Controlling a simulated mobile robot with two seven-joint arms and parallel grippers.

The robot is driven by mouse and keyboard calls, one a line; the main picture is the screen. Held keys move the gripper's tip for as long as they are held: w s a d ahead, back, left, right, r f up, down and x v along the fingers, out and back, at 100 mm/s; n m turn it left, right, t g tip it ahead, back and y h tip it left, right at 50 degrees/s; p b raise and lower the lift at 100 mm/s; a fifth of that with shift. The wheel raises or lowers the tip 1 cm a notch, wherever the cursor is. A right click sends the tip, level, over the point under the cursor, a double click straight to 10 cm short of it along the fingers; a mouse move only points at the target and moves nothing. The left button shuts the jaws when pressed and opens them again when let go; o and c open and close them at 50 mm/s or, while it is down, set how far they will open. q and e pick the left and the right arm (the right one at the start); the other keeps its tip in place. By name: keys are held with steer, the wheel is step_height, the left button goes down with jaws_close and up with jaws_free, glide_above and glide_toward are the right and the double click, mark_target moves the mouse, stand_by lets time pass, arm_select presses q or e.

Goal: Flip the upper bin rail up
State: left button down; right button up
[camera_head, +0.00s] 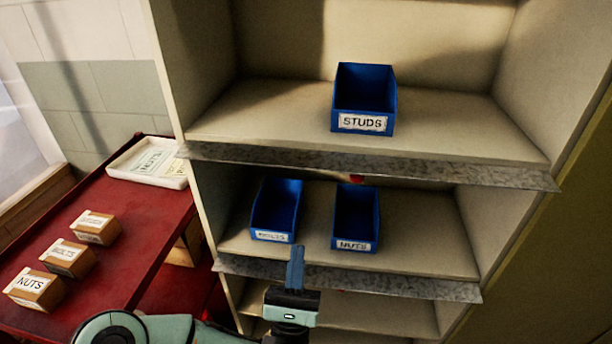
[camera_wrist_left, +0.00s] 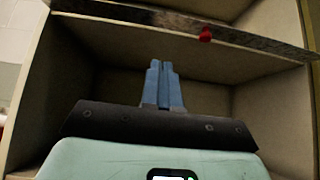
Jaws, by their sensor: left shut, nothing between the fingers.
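The upper bin rail (camera_head: 440,172) is a mottled grey metal strip along the front edge of the upper shelf. It lies down, leaving the STUDS bin front uncovered, and a red knob (camera_head: 357,178) shows just under it. My left gripper (camera_head: 296,254) has its blue fingers together and empty. In the head view it overlaps the lower rail (camera_head: 400,284), below and left of the upper rail's knob. In the left wrist view the fingers (camera_wrist_left: 162,70) point into an empty compartment, below a rail (camera_wrist_left: 130,13) with a red knob (camera_wrist_left: 206,34). My right gripper is not seen.
A blue STUDS bin (camera_head: 364,100) stands on the upper shelf. Blue BOLTS (camera_head: 275,208) and NUTS (camera_head: 355,217) bins stand on the shelf below. A red bench (camera_head: 120,215) at left holds several small boxes and a white tray (camera_head: 150,163).

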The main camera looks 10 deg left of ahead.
arm_select(q)
steer(key=p, duration=0.1)
glide_toward(304, 165)
steer(key=w, duration=0.4)
step_height(304, 165, up, 3)
steer(key=shift+w+r+p, duration=0.1)
steer(key=shift+p, duration=0.4)
steer(key=shift+r, duration=0.45)
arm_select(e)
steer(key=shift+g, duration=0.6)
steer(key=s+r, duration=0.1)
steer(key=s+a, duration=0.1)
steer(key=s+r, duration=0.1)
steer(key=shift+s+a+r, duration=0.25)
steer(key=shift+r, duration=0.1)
